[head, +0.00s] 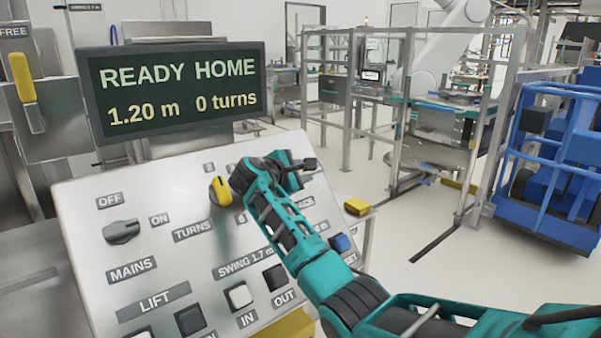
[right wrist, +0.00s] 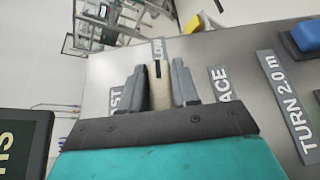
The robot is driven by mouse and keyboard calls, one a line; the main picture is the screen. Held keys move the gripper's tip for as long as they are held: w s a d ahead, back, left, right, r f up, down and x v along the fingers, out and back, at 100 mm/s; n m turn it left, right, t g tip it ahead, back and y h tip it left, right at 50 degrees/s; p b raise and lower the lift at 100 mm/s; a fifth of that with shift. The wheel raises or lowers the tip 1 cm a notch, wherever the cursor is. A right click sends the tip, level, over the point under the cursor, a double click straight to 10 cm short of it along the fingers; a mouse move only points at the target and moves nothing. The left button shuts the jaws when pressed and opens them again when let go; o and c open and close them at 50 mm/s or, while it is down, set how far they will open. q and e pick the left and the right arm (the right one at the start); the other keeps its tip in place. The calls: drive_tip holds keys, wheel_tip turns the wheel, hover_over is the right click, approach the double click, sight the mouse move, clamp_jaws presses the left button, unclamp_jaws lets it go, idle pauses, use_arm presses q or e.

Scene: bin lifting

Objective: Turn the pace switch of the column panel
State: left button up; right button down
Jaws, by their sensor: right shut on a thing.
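The column panel (head: 165,275) is a tilted pale metal board with labelled switches and buttons. In the right wrist view, the pace switch (right wrist: 160,90) is a cream knob with a dark line on its far end, between my right gripper's two grey fingers (right wrist: 159,75). The gripper is shut on it. The dark line points to a label reading "LOW", its start cut off. A label ending in "ST" lies left, and one reading "ACE" lies right. In the head view my teal right gripper (head: 296,168) is at the panel's upper right and hides the switch. My left gripper is not in view.
A display (head: 172,92) above the panel reads READY HOME, 1.20 m, 0 turns. A yellow turns switch (head: 220,190) stands close left of my gripper. The mains switch (head: 122,232) and a blue button (head: 341,243) are farther off. A blue cart (head: 560,170) stands right.

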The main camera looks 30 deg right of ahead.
drive_tip(key=c, duration=0.9)
unclamp_jaws()
drive_tip(key=v, duration=1.3)
